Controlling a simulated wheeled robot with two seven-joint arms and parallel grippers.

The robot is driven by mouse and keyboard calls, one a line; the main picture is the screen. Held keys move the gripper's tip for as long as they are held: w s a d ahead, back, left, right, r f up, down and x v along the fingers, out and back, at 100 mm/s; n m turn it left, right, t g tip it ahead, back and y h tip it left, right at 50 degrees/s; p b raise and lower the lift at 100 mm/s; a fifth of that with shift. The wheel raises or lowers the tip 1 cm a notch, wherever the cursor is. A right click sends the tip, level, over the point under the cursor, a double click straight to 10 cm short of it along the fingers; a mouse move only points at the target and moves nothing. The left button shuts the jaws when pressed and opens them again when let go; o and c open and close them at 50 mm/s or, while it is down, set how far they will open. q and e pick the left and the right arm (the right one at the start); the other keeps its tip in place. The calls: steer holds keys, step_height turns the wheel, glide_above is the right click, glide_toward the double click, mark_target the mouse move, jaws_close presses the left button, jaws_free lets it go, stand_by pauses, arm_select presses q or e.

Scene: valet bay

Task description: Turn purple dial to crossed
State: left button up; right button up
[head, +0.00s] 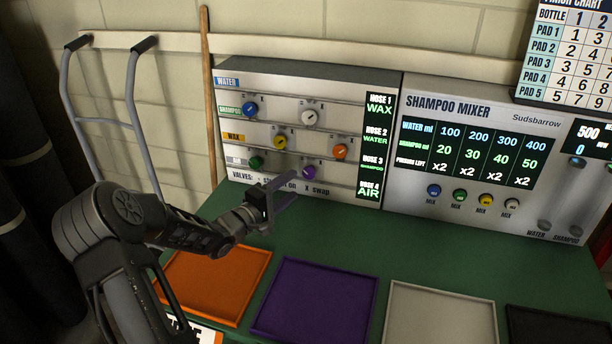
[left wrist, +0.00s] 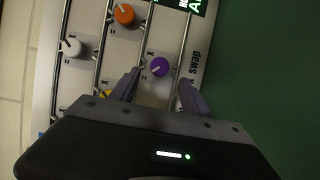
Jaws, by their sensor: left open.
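The purple dial (head: 309,172) is on the lowest row of the valve panel (head: 290,75), right of a green dial. It also shows in the left wrist view (left wrist: 159,67), its white mark pointing to the lower left of that picture. My left gripper (head: 291,187) is open and empty just in front of the panel, near the purple dial. In the left wrist view its fingertips (left wrist: 161,80) stand on either side of the dial, with a gap to it. Whether they reach its depth is hard to tell. My right gripper is out of view.
Blue (head: 249,109), white (head: 310,118), yellow (head: 280,142), orange (head: 340,151) and green (head: 256,162) dials sit on the same panel. A shampoo mixer (head: 455,190) stands to the right. Orange (head: 215,283), purple (head: 315,302) and grey (head: 437,312) trays lie on the green bench.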

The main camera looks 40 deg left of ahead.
mark_target(307, 175)
arm_select(q)
steer(key=w, duration=0.7)
steer(key=shift+d, duration=0.2)
jaws_close()
stand_by(0.4)
